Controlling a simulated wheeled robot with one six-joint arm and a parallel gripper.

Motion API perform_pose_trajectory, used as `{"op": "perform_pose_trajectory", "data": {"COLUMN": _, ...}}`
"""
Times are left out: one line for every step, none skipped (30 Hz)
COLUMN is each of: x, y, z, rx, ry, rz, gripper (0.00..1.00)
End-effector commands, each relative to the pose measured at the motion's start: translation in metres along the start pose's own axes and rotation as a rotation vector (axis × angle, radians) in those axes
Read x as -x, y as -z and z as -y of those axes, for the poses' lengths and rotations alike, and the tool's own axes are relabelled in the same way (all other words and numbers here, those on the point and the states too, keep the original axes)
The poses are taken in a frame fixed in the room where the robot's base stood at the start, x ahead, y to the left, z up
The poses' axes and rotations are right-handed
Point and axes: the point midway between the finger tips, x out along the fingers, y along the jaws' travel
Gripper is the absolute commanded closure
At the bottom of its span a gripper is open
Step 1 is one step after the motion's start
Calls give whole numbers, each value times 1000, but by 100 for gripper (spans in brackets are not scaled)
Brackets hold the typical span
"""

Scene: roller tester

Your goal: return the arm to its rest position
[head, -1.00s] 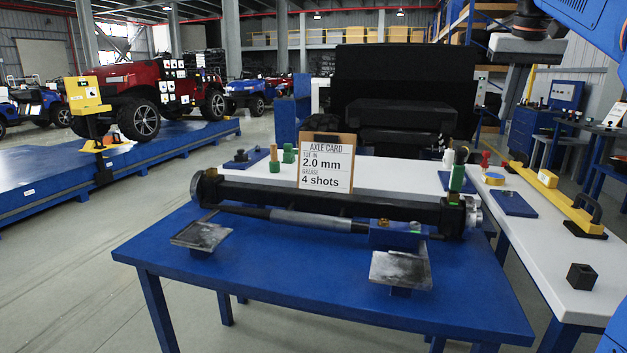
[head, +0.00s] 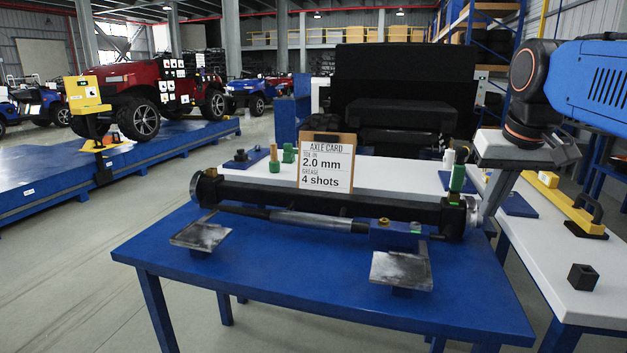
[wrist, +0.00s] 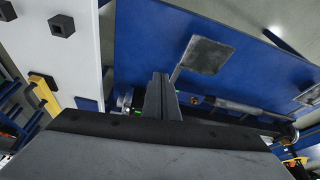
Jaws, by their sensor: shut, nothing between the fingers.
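My arm reaches in from the right of the head view, and my gripper (head: 482,212) hangs fingers down by the right end of the axle (head: 330,202). In the wrist view my gripper (wrist: 161,82) shows its two grey fingers pressed together with nothing between them. Below them lie the blue table (wrist: 140,40) and a grey plate (wrist: 205,55). In the head view the gripper partly hides the axle's right end; whether it touches there I cannot tell.
An axle card (head: 326,165) stands behind the axle. The white bench (head: 560,265) at right holds a yellow bar tool (head: 565,200) and a black block (head: 582,277). Green pegs (head: 457,178) stand near the axle's right end. The blue table's front (head: 300,280) is mostly clear.

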Motion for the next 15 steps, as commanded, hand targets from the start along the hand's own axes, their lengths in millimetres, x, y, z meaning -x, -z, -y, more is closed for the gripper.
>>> {"op": "perform_pose_trajectory", "data": {"x": -11, "y": -22, "z": 5, "rx": 13, "ry": 5, "rz": -4, "gripper": 100}}
{"op": "perform_pose_trajectory", "data": {"x": -19, "y": -34, "z": 7, "rx": 19, "ry": 7, "rz": -7, "gripper": 100}}
{"op": "perform_pose_trajectory", "data": {"x": -29, "y": -50, "z": 10, "rx": 28, "ry": 10, "rz": -11, "gripper": 100}}
{"op": "perform_pose_trajectory", "data": {"x": -37, "y": -62, "z": 12, "rx": 34, "ry": 13, "rz": -13, "gripper": 100}}
{"op": "perform_pose_trajectory", "data": {"x": -45, "y": -74, "z": 14, "rx": 41, "ry": 15, "rz": -17, "gripper": 100}}
{"op": "perform_pose_trajectory", "data": {"x": -56, "y": -89, "z": 16, "rx": 50, "ry": 19, "rz": -21, "gripper": 100}}
{"op": "perform_pose_trajectory", "data": {"x": -65, "y": -102, "z": 17, "rx": 56, "ry": 21, "rz": -23, "gripper": 100}}
{"op": "perform_pose_trajectory", "data": {"x": -73, "y": -114, "z": 19, "rx": 62, "ry": 24, "rz": -27, "gripper": 100}}
{"op": "perform_pose_trajectory", "data": {"x": -85, "y": -130, "z": 21, "rx": 71, "ry": 27, "rz": -31, "gripper": 100}}
{"op": "perform_pose_trajectory", "data": {"x": -94, "y": -142, "z": 22, "rx": 77, "ry": 30, "rz": -33, "gripper": 100}}
{"op": "perform_pose_trajectory", "data": {"x": -102, "y": -154, "z": 23, "rx": 83, "ry": 32, "rz": -37, "gripper": 100}}
{"op": "perform_pose_trajectory", "data": {"x": -113, "y": -168, "z": 24, "rx": 90, "ry": 35, "rz": -40, "gripper": 100}}
{"op": "perform_pose_trajectory", "data": {"x": -121, "y": -179, "z": 25, "rx": 95, "ry": 37, "rz": -43, "gripper": 100}}
{"op": "perform_pose_trajectory", "data": {"x": -128, "y": -188, "z": 26, "rx": 100, "ry": 39, "rz": -44, "gripper": 100}}
{"op": "perform_pose_trajectory", "data": {"x": -137, "y": -199, "z": 26, "rx": 106, "ry": 42, "rz": -48, "gripper": 100}}
